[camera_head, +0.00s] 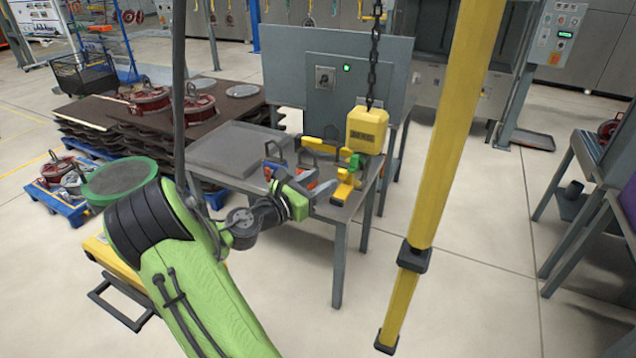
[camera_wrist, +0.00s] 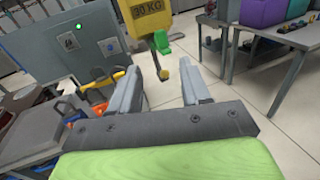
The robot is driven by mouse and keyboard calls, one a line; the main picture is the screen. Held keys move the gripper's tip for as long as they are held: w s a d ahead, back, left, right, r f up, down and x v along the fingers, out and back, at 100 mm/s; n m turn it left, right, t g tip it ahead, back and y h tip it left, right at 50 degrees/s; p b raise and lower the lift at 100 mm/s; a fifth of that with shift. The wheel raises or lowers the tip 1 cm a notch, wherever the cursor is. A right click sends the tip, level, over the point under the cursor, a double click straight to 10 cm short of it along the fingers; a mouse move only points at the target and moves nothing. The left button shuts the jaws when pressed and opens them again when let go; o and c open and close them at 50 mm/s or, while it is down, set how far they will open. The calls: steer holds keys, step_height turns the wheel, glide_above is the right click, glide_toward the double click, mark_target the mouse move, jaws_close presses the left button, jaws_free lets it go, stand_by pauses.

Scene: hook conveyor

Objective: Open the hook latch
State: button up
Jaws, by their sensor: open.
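A yellow hoist block (camera_head: 367,130) hangs from a dark chain over the grey table in the head view. It also shows at the top of the wrist view (camera_wrist: 146,18), marked 30 KG. A green latch piece (camera_head: 355,162) sits below it, and this piece is clear in the wrist view (camera_wrist: 161,41). A dark stem with a yellow tip (camera_wrist: 158,65) hangs under the block, framed between my fingers. My gripper (camera_head: 322,188) is open and empty, near and below the latch. The wrist view shows both fingers apart (camera_wrist: 160,72). The latch and hook look apart from the fingers.
The grey table (camera_head: 212,152) holds several coloured parts with handles, including a blue one (camera_head: 273,167), beside my gripper. A grey control panel (camera_head: 325,78) stands behind. A thick yellow post (camera_head: 440,150) rises at the right.

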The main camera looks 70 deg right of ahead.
mark_target(352, 161)
steer(key=x, duration=0.3)
steer(key=p+x, duration=0.1)
steer(key=x, duration=0.3)
steer(key=p+x, duration=0.1)
steer(key=x, duration=0.2)
steer(key=shift+s+d+r, duration=0.2)
steer(key=shift+d+r, duration=0.15)
steer(key=shift+s+d+f+n+p, duration=0.1)
steer(key=shift+s+d+n+p, duration=0.05)
steer(key=shift+d+n+p, duration=0.2)
steer(key=shift+c, duration=0.3)
